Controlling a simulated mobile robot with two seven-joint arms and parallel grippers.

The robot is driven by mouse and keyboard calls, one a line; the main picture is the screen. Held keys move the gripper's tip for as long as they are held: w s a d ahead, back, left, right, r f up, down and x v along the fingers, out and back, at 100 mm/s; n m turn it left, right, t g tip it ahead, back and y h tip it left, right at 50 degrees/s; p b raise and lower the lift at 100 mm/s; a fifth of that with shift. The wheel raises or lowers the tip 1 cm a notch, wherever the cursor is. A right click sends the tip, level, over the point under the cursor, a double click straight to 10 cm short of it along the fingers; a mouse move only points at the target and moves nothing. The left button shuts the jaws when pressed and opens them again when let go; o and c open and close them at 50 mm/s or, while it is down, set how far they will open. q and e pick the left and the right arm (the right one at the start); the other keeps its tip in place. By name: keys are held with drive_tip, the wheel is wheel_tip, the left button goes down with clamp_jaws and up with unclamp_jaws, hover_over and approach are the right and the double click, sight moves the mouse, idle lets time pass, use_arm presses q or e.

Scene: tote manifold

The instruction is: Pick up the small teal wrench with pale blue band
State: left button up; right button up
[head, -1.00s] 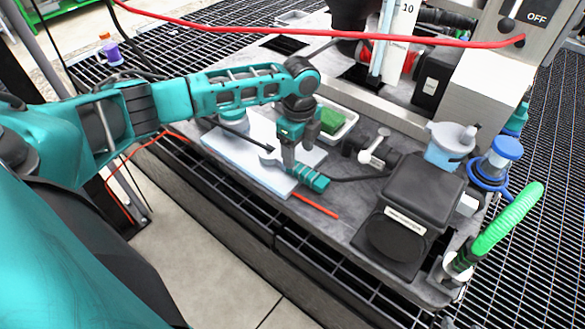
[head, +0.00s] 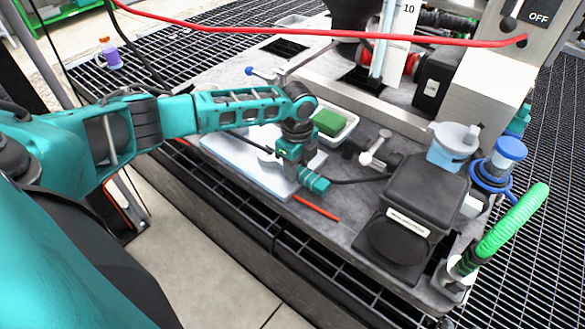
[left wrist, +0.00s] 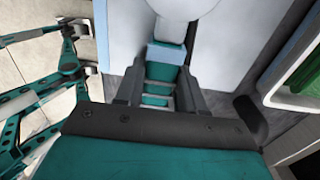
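The teal wrench lies on a pale board (head: 240,160). Its grey head (head: 268,157) points left and its teal handle end (head: 314,183) sticks out to the right of my left gripper (head: 291,168). In the left wrist view the pale blue band (left wrist: 165,55) shows just beyond the fingertips, with the pale head above it. The teal handle (left wrist: 160,74) runs between the fingers. My left gripper (left wrist: 161,80) is low over the handle with one finger on each side; it looks open around it. Contact is hard to tell. My right gripper is out of view.
A white tray with a green block (head: 328,122) stands just behind the gripper. A red stick (head: 316,208) lies in front. A black box (head: 425,190), a blue-and-white jug (head: 450,147) and a green hose (head: 510,222) are to the right. A red cable (head: 330,34) crosses above.

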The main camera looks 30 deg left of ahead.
use_arm(q)
drive_tip(key=c, duration=0.6)
clamp_jaws()
